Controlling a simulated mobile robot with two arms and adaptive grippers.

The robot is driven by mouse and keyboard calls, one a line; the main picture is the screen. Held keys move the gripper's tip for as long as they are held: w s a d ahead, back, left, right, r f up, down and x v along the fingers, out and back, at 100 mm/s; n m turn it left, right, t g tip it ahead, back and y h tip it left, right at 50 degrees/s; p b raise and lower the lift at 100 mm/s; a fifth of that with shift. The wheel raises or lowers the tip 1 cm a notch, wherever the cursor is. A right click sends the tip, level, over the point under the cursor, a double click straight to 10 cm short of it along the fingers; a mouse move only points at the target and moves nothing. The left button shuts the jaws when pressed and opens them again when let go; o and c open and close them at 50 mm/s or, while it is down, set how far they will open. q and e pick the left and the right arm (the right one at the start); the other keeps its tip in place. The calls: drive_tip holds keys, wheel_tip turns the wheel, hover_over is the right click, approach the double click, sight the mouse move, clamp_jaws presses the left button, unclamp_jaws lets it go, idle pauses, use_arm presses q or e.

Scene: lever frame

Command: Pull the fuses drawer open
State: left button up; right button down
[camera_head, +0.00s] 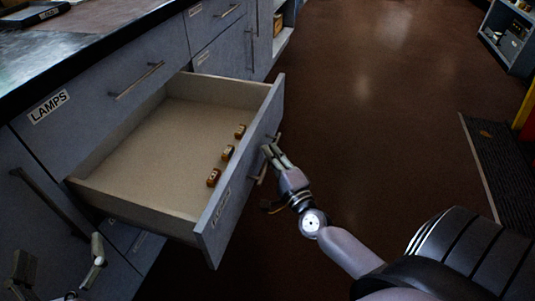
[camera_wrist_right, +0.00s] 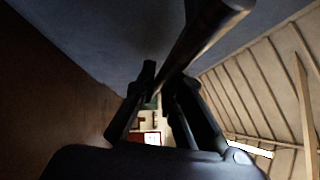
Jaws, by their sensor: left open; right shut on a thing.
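A grey drawer (camera_head: 243,180) stands pulled well out of the cabinet in the head view, with its pale inside showing. Three small brown fuse-like pieces (camera_head: 228,153) lie in it near the front panel. The label on its front is too slanted to read. My right gripper (camera_head: 270,152) is shut on the drawer's bar handle (camera_head: 261,174). In the right wrist view the dark handle bar (camera_wrist_right: 208,36) runs between the fingers (camera_wrist_right: 160,92). My left gripper (camera_head: 60,262) is open and empty at the lower left, apart from the drawer.
A closed drawer labelled LAMPS (camera_head: 90,96) sits above and left of the open one, under a dark countertop (camera_head: 90,45). More closed drawers (camera_head: 222,55) continue behind. The brown floor (camera_head: 370,90) to the right is clear up to a dark mat (camera_head: 500,165) and a shelf (camera_head: 510,38).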

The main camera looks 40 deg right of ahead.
drive_tip(key=shift+a+f, duration=0.1)
drive_tip(key=c, duration=1.7)
unclamp_jaws()
drive_tip(key=shift+s, duration=0.1)
drive_tip(key=s, duration=0.4)
drive_tip(key=s+a+f, duration=0.1)
drive_tip(key=s, duration=0.6)
drive_tip(key=shift+s+a+f, duration=0.25)
drive_tip(key=shift+s+f, duration=0.05)
